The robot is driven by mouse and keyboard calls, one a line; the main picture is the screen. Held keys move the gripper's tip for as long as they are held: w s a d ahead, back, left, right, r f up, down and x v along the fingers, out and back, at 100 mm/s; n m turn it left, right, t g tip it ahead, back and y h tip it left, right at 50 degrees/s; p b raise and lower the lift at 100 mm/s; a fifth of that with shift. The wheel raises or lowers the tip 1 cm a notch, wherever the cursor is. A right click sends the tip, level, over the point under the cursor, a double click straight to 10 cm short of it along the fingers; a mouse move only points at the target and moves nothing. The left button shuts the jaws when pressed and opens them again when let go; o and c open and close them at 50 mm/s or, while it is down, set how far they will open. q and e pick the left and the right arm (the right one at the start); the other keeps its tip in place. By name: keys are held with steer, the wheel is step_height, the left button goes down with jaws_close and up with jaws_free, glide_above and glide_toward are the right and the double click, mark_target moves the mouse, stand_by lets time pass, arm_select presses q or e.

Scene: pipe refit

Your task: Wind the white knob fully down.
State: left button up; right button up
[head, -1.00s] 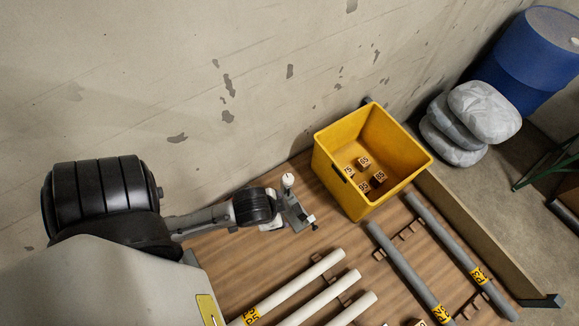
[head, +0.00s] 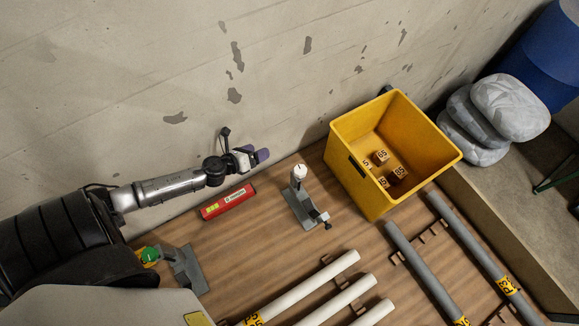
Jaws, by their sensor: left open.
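The white knob (head: 300,171) sits on top of a grey stand (head: 304,205), which stands upright on the wooden table, left of the yellow bin. My left gripper (head: 257,157) is left of the white knob and towards the wall, apart from it. Its jaws, with purple-grey tips, are open and hold nothing that I can see. How far down the knob is wound cannot be told from here. My right gripper is not in view.
A red case (head: 228,202) lies below my left arm. A second grey stand (head: 187,270) with a green knob (head: 150,255) is at the lower left. A yellow bin (head: 352,165) with small numbered blocks stands right. White pipes (head: 318,280) and grey pipes (head: 420,268) lie in front.

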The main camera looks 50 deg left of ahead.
mark_target(297, 170)
arm_select(q)
steer(key=s+d+m+g+h, duration=0.2)
steer(key=d+m+h, duration=0.45)
steer(key=m, duration=0.45)
steer(key=shift+m, duration=0.9)
steer(key=x, duration=1.2)
steer(key=shift+s+d+f+p, duration=0.15)
steer(key=shift+f+p, duration=0.1)
steer(key=shift+p, duration=0.15)
steer(key=shift+x, duration=0.9)
steer(key=c, duration=0.9)
steer(key=shift+n+y, duration=0.3)
steer(key=shift+y, duration=0.05)
